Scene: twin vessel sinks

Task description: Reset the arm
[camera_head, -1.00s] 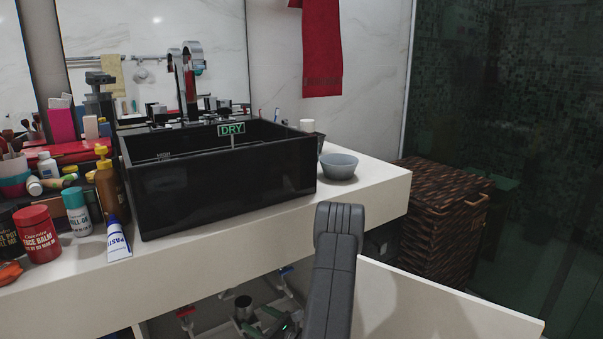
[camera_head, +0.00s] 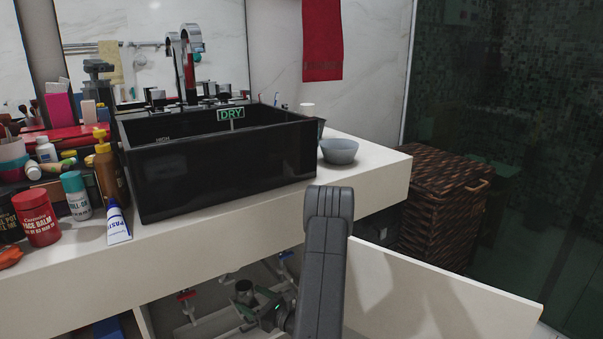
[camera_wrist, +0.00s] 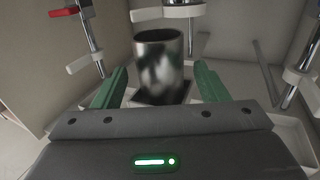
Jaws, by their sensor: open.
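My gripper (camera_wrist: 160,84) is open, its two green fingers spread apart in the wrist view. A shiny metal cup (camera_wrist: 158,58) stands upright just beyond and between the fingertips, with visible gaps on both sides. In the head view my gripper (camera_head: 268,312) is low, inside the open cabinet under the counter, partly hidden by my own arm. The metal cup (camera_head: 245,291) shows there to the left of it.
Pipes with a red-handled valve (camera_wrist: 65,11) and white fittings (camera_wrist: 168,12) surround the cup. The counter (camera_head: 180,255) overhangs the cabinet, and an open white door (camera_head: 430,295) stands right of my arm. A black sink (camera_head: 225,170) and grey bowl (camera_head: 340,152) sit above.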

